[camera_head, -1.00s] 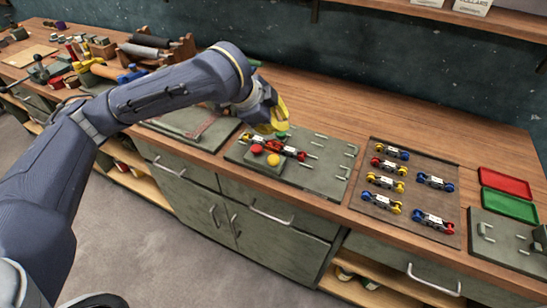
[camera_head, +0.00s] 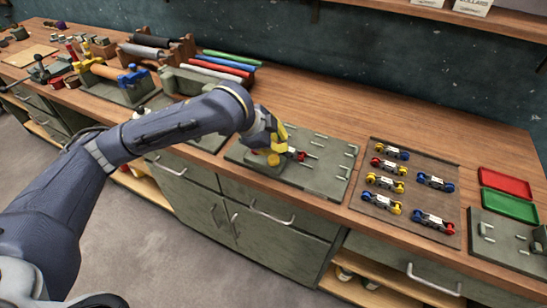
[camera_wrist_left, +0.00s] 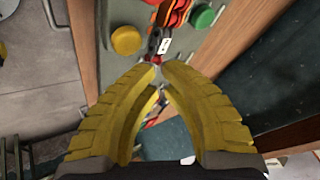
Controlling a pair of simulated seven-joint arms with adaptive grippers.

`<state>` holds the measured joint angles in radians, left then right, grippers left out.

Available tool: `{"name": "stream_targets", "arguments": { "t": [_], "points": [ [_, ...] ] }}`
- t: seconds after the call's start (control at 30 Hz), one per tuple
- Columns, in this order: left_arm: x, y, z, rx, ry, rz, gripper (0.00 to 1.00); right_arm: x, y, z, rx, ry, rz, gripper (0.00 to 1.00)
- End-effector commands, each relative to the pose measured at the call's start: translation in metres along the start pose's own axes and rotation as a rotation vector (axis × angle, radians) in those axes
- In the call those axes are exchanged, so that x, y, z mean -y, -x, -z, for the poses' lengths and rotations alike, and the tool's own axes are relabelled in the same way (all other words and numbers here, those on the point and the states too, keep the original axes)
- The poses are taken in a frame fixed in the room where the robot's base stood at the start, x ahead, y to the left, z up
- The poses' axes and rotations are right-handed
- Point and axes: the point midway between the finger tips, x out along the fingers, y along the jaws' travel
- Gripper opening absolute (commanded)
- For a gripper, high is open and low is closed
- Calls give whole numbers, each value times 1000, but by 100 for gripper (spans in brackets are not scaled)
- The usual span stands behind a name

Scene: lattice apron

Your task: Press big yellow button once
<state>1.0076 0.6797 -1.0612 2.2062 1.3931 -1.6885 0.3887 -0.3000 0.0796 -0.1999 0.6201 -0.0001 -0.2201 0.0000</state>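A big yellow round button (camera_head: 273,160) sits on a small grey box on the grey-green board (camera_head: 325,165) in the head view. It also shows in the left wrist view (camera_wrist_left: 126,40), up and left of the fingertips. My left gripper (camera_head: 277,148) hangs low over this box, its yellow fingers beside the button. In the left wrist view its fingertips (camera_wrist_left: 160,70) come together with nothing clearly held. I cannot tell whether they touch anything. A green round button (camera_wrist_left: 203,17) shows at the top of that view. My right gripper is not in view.
A red and black linked part (camera_wrist_left: 172,14) lies between the two buttons, partly hidden in the head view. A tray (camera_head: 450,165) with several coloured linked parts lies to the right, then red (camera_head: 505,182) and green (camera_head: 510,206) trays. The wood behind the board is clear.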

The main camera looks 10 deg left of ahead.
Motion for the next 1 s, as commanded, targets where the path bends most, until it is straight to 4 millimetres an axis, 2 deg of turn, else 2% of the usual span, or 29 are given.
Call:
{"name": "stream_targets", "arguments": {
  "t": [0.2, 0.63, 0.67, 0.7, 1.0],
  "points": [
    [-5, -9, -5, 1, -1, 0, 0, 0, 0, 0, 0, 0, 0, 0],
    [-6, -11, -6, 0, -1, 0, 0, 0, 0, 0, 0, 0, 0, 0],
    [-6, -11, -6, 0, -1, 0, 4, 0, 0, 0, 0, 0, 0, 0],
    [-6, -11, -6, 0, -1, 0, 0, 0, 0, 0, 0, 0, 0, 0],
    [-6, -11, -6, 0, -1, 0, 0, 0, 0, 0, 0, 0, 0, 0]
  ]
}}
